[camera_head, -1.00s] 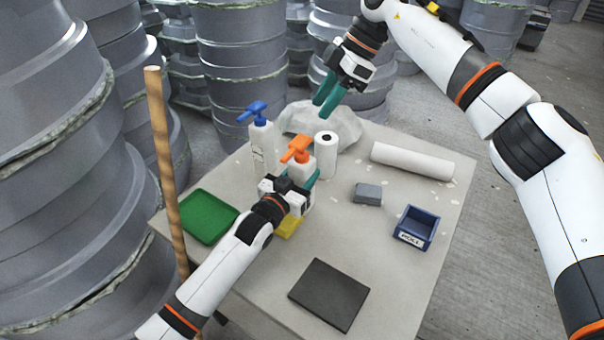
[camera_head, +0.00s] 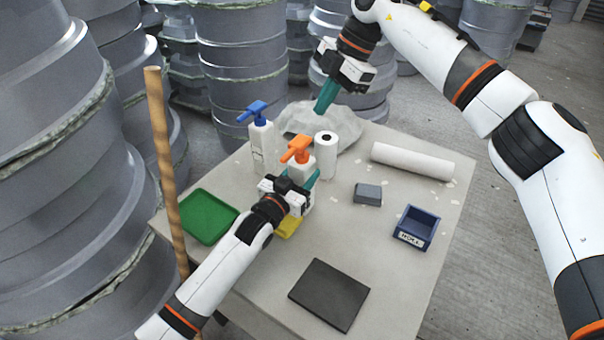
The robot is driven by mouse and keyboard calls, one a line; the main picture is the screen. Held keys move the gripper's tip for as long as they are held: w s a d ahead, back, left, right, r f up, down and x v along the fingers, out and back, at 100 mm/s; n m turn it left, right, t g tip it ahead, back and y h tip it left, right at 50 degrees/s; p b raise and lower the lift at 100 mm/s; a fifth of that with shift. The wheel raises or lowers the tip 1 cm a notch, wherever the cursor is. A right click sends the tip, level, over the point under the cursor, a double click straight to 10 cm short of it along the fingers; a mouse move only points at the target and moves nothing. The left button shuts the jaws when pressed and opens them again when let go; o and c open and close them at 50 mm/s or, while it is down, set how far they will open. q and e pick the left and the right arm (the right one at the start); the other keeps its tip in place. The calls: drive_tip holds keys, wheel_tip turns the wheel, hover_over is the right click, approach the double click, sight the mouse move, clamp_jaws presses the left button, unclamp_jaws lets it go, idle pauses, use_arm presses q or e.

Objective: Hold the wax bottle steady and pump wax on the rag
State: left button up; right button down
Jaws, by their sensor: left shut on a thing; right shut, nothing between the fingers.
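A white bottle with an orange pump head (camera_head: 298,150) stands upright on the table. My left gripper (camera_head: 300,188) is shut on this bottle's body, its teal fingers at the sides. A yellow rag (camera_head: 288,228) lies on the table just in front of the bottle, partly hidden by my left gripper. A second white bottle with a blue pump head (camera_head: 260,135) stands behind and to the left. I cannot read which bottle is the wax. My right gripper (camera_head: 325,98) is shut and empty, in the air above and behind the orange pump, apart from it.
A white upright roll (camera_head: 327,155) and crumpled sheeting (camera_head: 318,122) stand close behind the bottles. A green tray (camera_head: 208,217), grey block (camera_head: 368,194), blue bin (camera_head: 417,228), dark mat (camera_head: 328,294) and white lying roll (camera_head: 412,161) surround them. A wooden pole (camera_head: 166,175) rises at left.

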drive_tip(key=a+n+t+h, duration=0.1)
drive_tip(key=n+t, duration=0.1)
drive_tip(key=n, duration=0.9)
drive_tip(key=a+n+t+h, duration=0.1)
drive_tip(key=n+h, duration=0.1)
drive_tip(key=n, duration=1)
drive_tip(key=a+n+t+h, duration=0.1)
drive_tip(key=n+t, duration=0.1)
drive_tip(key=n, duration=1)
drive_tip(key=shift+r+t+h, duration=0.25)
drive_tip(key=shift+t+h, duration=0.05)
drive_tip(key=shift+s+a+f+n+t+h, duration=0.1)
drive_tip(key=shift+a+f+n+t, duration=0.2)
drive_tip(key=shift+f+n, duration=1.1)
drive_tip(key=shift+w+a+f+n+t+h, duration=0.15)
drive_tip(key=shift+f+n+t, duration=0.25)
drive_tip(key=shift+n, duration=1.95)
drive_tip(key=shift+s+a+f+n+t+h, duration=0.2)
drive_tip(key=shift+f+n, duration=0.75)
drive_tip(key=shift+n, duration=0.9)
drive_tip(key=shift+f, duration=0.1)
